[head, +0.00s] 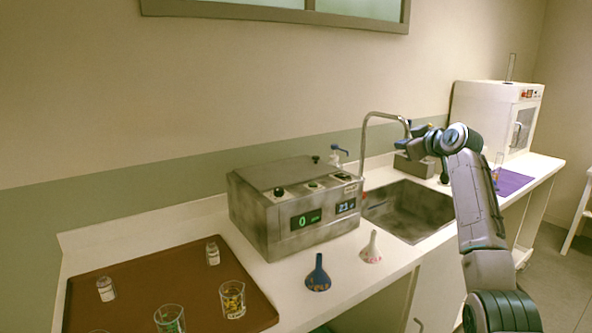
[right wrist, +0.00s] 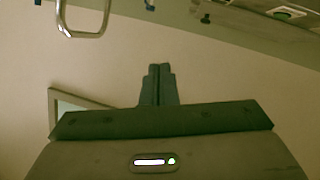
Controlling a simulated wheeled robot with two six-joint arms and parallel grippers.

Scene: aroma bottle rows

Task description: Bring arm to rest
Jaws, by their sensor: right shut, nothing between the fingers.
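My right arm comes in from the right in the head view, bent at a raised joint over the counter's right part. My right gripper (head: 410,138) is up in the air near the sink's faucet, small and partly hidden by the wrist. In the right wrist view the two fingers (right wrist: 158,84) are pressed together with nothing between them. That view shows mostly bare wall beyond the fingers. My left gripper is not in the head view.
A brown tray (head: 150,270) holds small bottles and glasses at left. A metal water bath (head: 285,215) stands mid-counter, with a blue funnel (head: 318,275) and a pale funnel (head: 371,250) in front. The sink (head: 410,212), faucet (head: 364,140), purple mat (head: 512,182) and white oven (head: 490,115) are at right.

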